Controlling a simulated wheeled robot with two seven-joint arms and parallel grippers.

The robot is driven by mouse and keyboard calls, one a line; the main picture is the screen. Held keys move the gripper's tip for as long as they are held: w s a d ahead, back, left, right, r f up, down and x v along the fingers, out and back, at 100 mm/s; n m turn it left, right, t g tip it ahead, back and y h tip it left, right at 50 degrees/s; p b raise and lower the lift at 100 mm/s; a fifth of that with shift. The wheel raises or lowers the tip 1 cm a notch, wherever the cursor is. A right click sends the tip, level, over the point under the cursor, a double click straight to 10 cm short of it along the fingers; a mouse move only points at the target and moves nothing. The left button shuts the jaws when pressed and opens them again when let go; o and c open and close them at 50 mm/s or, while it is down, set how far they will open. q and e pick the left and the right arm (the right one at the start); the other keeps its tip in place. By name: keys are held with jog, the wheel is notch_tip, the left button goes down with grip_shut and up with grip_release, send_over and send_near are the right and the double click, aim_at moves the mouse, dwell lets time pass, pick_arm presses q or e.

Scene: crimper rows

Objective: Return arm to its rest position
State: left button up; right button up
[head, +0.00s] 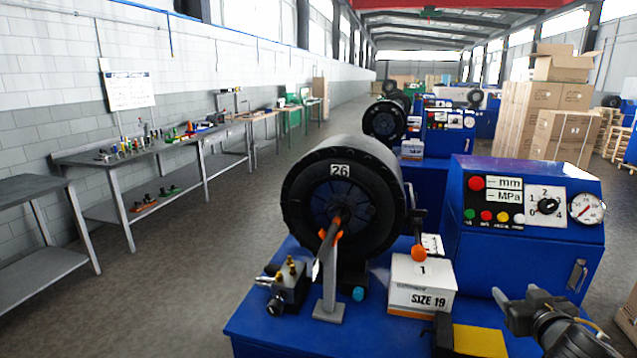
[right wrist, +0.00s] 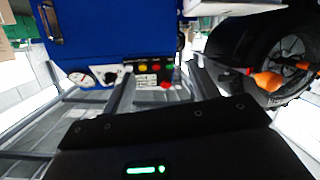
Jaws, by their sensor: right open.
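My right gripper (head: 520,303) is at the lower right of the head view, in front of the blue control cabinet (head: 520,255). Its jaws are open, with nothing seen between them. In the right wrist view its two fingers (right wrist: 162,82) stand apart, with the cabinet's buttons and gauge (right wrist: 82,79) beyond them. My left gripper is not in view. The nearest crimper's black round head (head: 310,190), marked 26, stands left of the cabinet. A dark hose end with orange marks (head: 331,234) sits at its centre, over a grey stand (head: 328,290).
A white SIZE 19 box (head: 422,285) and a yellow pad (head: 478,340) are on the blue machine bed (head: 255,325), left of my right gripper. An orange-tipped lever (head: 418,253) juts beside the head. Workbenches line the left wall; cartons (head: 560,110) stand at the back right.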

jog(key=s+a+f+n+g+y, duration=0.15)
jog(key=s+a+f, duration=0.3)
jog(key=f, duration=0.45)
jog(key=s+a+f+g, duration=0.3)
jog(key=s+a+f, duration=0.15)
jog(key=f, duration=0.45)
jog(key=s+a+f+n+g+y, duration=0.1)
jog(key=s+a+f+g, duration=0.2)
jog(key=s+a+f, duration=0.5)
jog(key=s+a+f+n+g+y, duration=0.1)
jog(key=s+a+f+g+y, duration=0.2)
jog(key=s, duration=0.9)
notch_tip(320, 180, down, 24)
jog(key=a+g+h, duration=0.1)
jog(key=g, duration=0.1)
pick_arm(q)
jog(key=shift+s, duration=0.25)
pick_arm(e)
jog(key=s+d+f+g, duration=0.1)
jog(key=s+d+f, duration=0.2)
jog(key=s+f, duration=1.4)
jog(key=shift+s+f, duration=0.2)
jog(key=shift+f, duration=0.05)
jog(key=shift+h, duration=0.25)
